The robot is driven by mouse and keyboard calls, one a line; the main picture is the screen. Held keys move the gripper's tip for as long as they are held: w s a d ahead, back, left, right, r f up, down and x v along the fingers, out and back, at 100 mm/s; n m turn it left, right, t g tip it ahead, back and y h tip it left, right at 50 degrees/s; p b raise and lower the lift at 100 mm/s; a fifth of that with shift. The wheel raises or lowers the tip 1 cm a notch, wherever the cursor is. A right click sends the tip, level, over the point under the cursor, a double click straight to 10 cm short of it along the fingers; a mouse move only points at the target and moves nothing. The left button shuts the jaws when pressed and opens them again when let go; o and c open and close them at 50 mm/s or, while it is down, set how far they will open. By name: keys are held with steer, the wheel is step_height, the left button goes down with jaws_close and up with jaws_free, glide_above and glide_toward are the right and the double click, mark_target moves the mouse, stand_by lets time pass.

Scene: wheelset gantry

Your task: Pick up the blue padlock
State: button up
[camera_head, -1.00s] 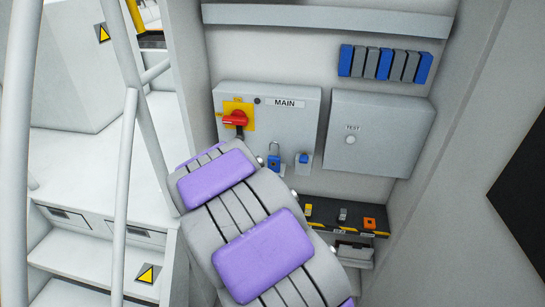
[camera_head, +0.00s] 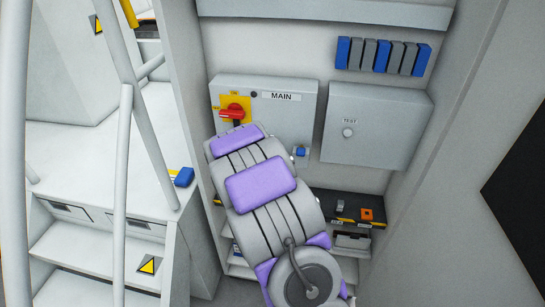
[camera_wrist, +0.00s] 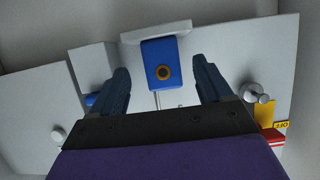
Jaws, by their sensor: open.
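The blue padlock (camera_wrist: 161,58) shows in the wrist view as a blue body with a brass ring on its face. It appears between the two dark fingers of my gripper (camera_wrist: 160,68), which is open with a gap on both sides of the body. I cannot tell how deep it lies between the fingers. A pale bracket (camera_wrist: 157,31) shows just beyond the padlock.
The MAIN box (camera_head: 290,112) carries a red rotary switch (camera_head: 231,113). A small blue-fronted piece (camera_head: 300,151) sits below it. The TEST box (camera_head: 376,125) is to its right. A shelf (camera_head: 349,222) holds small items below. A white handrail (camera_head: 122,180) and steps stand left.

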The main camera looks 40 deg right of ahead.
steer(key=shift+w+r+x, duration=0.1)
steer(key=shift+w+x, duration=0.05)
steer(key=shift+x, duration=0.9)
steer(key=shift+w+r+x, duration=0.15)
steer(key=shift+x, duration=0.95)
steer(key=shift+d+f, duration=0.1)
steer(key=shift+d, duration=0.2)
steer(key=shift+c, duration=1.1)
steer(key=shift+a, duration=0.35)
steer(key=c, duration=0.9)
steer(key=shift+d, duration=0.2)
